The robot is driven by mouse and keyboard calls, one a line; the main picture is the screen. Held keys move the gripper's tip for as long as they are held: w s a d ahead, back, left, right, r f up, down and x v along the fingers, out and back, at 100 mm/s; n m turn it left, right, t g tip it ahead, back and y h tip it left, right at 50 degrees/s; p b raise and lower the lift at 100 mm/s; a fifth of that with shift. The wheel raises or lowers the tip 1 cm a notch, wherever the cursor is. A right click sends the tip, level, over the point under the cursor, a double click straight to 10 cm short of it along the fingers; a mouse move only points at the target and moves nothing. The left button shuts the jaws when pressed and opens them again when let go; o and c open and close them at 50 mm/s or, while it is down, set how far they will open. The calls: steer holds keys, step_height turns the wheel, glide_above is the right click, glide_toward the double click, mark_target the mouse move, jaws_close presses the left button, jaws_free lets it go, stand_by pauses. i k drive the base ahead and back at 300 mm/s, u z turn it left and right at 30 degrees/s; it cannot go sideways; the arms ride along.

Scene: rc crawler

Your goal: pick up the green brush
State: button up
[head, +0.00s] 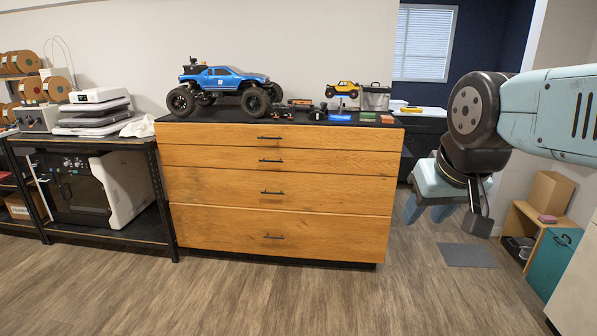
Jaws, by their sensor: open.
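A small green item (367,117) lies on the black top of the wooden drawer cabinet, near its right front corner. It is too small to tell whether it is the green brush, and no other clearly green brush shows. My gripper (427,217) hangs to the right of the cabinet with its blue fingers pointing down. It is open, and nothing shows between the fingers. It appears lower in the picture than the green item and well apart from it.
A blue item (340,117) and a red item (388,119) flank the green one. A blue toy truck (222,79), a yellow car (343,89) and a grey case (376,97) stand on the cabinet (283,190). A shelf with a printer (85,190) is left. The floor in front is clear.

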mark_target(369, 117)
steer(key=z, duration=0.05)
steer(key=i, duration=1.1)
steer(key=z, duration=0.35)
steer(key=i, duration=1.1)
steer(key=z, duration=0.6)
steer(key=i, duration=1.2)
steer(key=z, duration=0.3)
